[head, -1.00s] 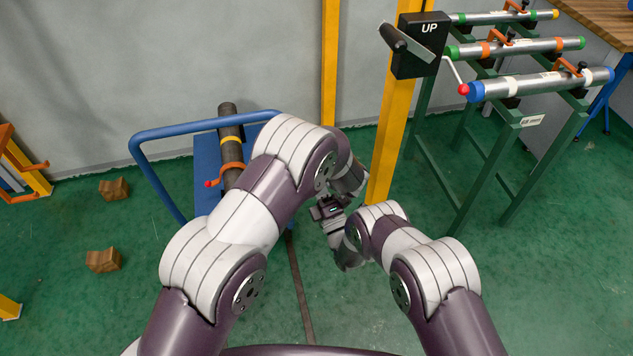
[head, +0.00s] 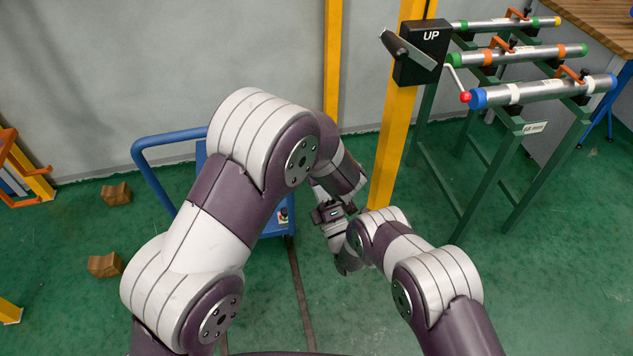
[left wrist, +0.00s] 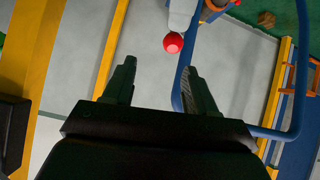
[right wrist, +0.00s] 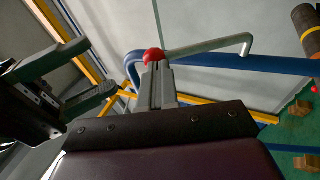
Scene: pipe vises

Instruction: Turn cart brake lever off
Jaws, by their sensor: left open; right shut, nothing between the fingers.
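A red knob (right wrist: 153,56) on a bent grey rod (right wrist: 215,45), which looks like the brake lever, shows just beyond my right fingertips; I cannot tell if they touch. My right gripper (right wrist: 157,70) is shut and empty. In the left wrist view a red knob (left wrist: 173,42) lies just beyond and between the fingertips of my open, empty left gripper (left wrist: 160,70). The right wrist view shows my left fingers to the left, apart from the knob. The blue cart (head: 160,138) stands by the wall, largely hidden by my left arm in the head view, which hides the lever.
A yellow post (head: 392,135) carries a black box marked UP (head: 421,52). Green pipe stands (head: 515,190) with several pipes are at right. Wooden blocks (head: 117,192) lie on the floor at left. A dark pipe (right wrist: 305,20) is at the right wrist view's edge.

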